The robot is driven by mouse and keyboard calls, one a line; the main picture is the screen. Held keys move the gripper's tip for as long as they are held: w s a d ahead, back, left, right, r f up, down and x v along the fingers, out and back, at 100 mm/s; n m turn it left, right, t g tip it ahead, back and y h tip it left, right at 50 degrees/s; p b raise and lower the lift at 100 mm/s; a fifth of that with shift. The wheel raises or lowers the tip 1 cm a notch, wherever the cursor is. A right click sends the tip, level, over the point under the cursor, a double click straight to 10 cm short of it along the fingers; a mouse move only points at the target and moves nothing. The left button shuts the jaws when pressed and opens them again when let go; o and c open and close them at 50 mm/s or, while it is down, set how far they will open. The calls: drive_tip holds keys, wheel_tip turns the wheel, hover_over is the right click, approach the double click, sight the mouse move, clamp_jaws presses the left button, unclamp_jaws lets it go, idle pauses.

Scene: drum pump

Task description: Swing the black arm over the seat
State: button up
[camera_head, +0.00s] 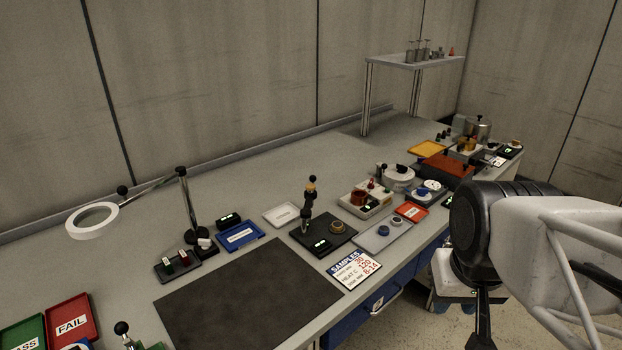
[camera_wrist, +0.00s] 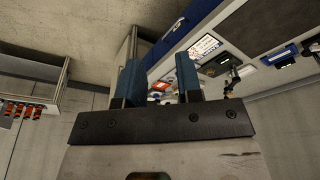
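A black-based device (camera_head: 323,236) stands on the bench right of the dark mat in the head view. A dark upright arm (camera_head: 307,207) with a tan collar and black knob rises at its left. A tan ring (camera_head: 338,227), which looks like a seat, lies on the base to the right. The arm appears upright beside the ring, not over it; its exact swing angle is too small to tell. My gripper (camera_wrist: 158,60) shows in the wrist view with two blue fingers spread apart and nothing between them. It is away from the device.
A grey tray (camera_head: 372,244), a samples card (camera_head: 353,269) and a white pad (camera_head: 281,215) surround the device. A magnifier lamp (camera_head: 92,219) and a blue tray (camera_head: 240,236) stand to the left. The dark mat (camera_head: 245,300) is clear. More equipment crowds the right end.

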drive_tip(key=shift+w+r, duration=0.15)
drive_tip(key=shift+w, duration=0.3)
drive_tip(key=shift+c, duration=1.2)
drive_tip(key=shift+m+g+h, duration=0.3)
drive_tip(key=shift+h, duration=0.4)
drive_tip(key=w+a+r, duration=0.1)
drive_tip(key=w, duration=0.4)
drive_tip(key=w+a+r, duration=0.1)
drive_tip(key=w, duration=0.3)
drive_tip(key=w+a+r, duration=0.1)
drive_tip(key=w+r, duration=0.1)
drive_tip(key=w, duration=0.3)
drive_tip(key=shift+w, duration=0.3)
clamp_jaws()
drive_tip(key=w+a+h, duration=0.1)
drive_tip(key=w+a, duration=0.3)
drive_tip(key=w, duration=0.5)
drive_tip(key=w+a+h, duration=0.1)
drive_tip(key=w+a, duration=0.3)
drive_tip(key=w, duration=0.5)
drive_tip(key=w+a+f, duration=0.5)
drive_tip(key=w+a, duration=0.3)
drive_tip(key=w+a+f+m+t+h, duration=0.1)
drive_tip(key=w+a+f, duration=0.4)
drive_tip(key=w+a, duration=0.3)
drive_tip(key=w+a+f+t+h, duration=0.1)
drive_tip(key=w+a+f, duration=0.4)
drive_tip(key=w+a, duration=0.3)
drive_tip(key=shift+w+a, duration=0.3)
drive_tip(key=shift+a, duration=0.55)
